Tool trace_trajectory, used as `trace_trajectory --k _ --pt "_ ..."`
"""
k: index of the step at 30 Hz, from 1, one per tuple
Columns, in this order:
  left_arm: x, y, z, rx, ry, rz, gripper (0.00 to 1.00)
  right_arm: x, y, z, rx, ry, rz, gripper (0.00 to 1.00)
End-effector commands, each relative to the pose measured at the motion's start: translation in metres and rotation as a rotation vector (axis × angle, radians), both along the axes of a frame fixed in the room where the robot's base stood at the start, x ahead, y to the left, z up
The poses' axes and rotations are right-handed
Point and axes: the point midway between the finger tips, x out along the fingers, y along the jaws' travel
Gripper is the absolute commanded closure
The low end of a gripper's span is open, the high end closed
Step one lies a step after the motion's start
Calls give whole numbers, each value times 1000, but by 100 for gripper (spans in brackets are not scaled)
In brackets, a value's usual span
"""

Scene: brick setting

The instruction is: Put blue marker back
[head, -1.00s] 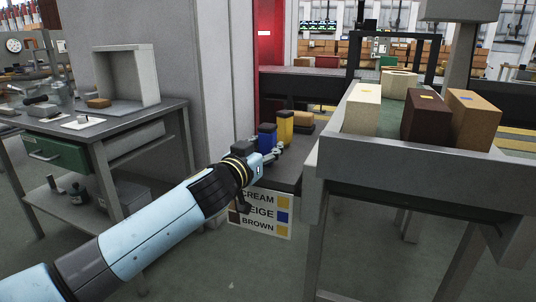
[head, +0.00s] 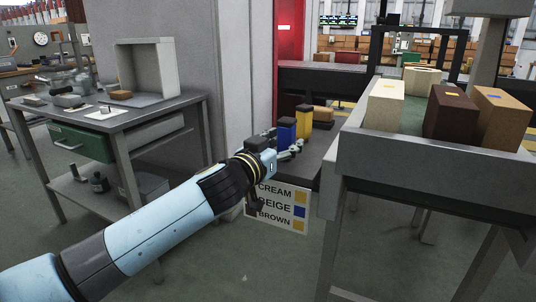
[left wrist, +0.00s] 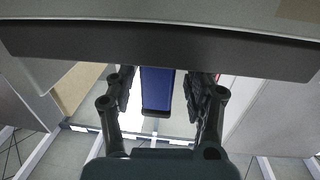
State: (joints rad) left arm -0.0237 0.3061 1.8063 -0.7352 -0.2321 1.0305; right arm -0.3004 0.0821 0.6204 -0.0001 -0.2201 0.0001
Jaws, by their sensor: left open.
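The blue marker (head: 287,134) stands upright with a dark top on a small grey shelf, left of the yellow marker (head: 304,120). My left gripper (head: 292,152) is open at the near side of the blue marker and hides its lower part. In the left wrist view the blue marker (left wrist: 157,88) lies between the two spread fingers of my left gripper (left wrist: 160,95), with a gap showing on each side. I cannot tell whether a finger touches it. My right gripper is not in view.
A tan block (head: 323,113) lies behind the markers. A sign (head: 277,207) reading cream, beige and brown hangs at the shelf's front. Right of it, a grey raised-edge table (head: 430,172) holds a cream brick (head: 384,104), a dark brown brick (head: 450,114) and a tan brick (head: 503,120).

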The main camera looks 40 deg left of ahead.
Motion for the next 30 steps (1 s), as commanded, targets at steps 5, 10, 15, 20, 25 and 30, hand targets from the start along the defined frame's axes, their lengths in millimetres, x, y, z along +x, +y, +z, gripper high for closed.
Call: trace_trajectory --k 5,10,15,20,25,30 --pt "-44 -6 -6 3 4 -3 47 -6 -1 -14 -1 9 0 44" --pt "-77 -10 -4 4 3 -3 47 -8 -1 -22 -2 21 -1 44" --pt "-96 -13 -2 1 1 -1 47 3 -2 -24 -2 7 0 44" --pt "-100 -13 -1 1 -1 -1 47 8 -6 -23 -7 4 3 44" --pt "-100 -13 0 0 -1 0 47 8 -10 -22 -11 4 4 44" --pt "-100 -13 -1 0 -1 0 47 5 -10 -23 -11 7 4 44"
